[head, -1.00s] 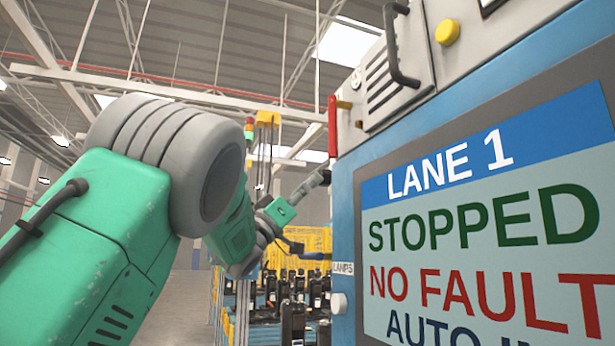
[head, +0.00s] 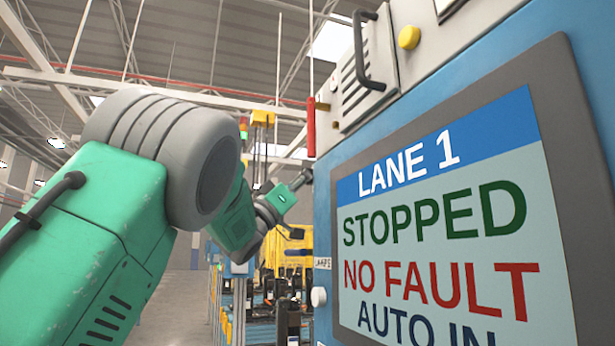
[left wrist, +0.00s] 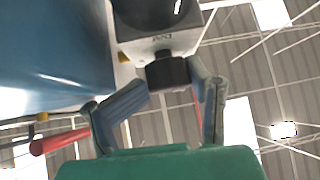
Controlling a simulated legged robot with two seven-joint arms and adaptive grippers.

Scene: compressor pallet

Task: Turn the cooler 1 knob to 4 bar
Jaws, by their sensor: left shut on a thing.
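In the left wrist view, a black knob (left wrist: 167,73) sticks out below a grey box with a dark round gauge (left wrist: 152,12). My left gripper (left wrist: 172,82) has one finger on each side of the knob and is shut on it. In the head view my left gripper (head: 302,180) is small and dark, at the far left edge of the blue cabinet, and the knob cannot be made out there. The knob's setting and the gauge reading cannot be read. My right gripper is in neither view.
A blue cabinet (head: 324,215) with a large screen (head: 450,230) reading "LANE 1 STOPPED NO FAULT" fills the right. A red handle (head: 311,127) stands at its edge and also shows in the wrist view (left wrist: 60,140). Yellow racking (head: 298,240) lies beyond.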

